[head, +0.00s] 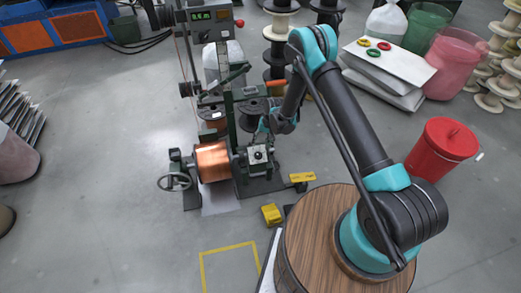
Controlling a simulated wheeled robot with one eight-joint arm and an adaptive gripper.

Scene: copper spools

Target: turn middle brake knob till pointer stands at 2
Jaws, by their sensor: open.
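A small box with a pale dial plate (259,154) and a dark round knob faces up on the winding machine, just right of a copper-wound spool (212,162). The pointer and the numbers are too small to read. I cannot tell whether this is the middle brake knob; no others show clearly. My gripper (264,133) is open, just above and behind the dial plate in the picture. It looks empty. Whether its fingers touch anything is too small to tell.
The machine's upright column (230,110) and a dark spool (253,110) stand close beside my gripper. A handwheel (174,182) is at the left. Yellow blocks (271,214) lie in front. A red bin (443,151) stands right.

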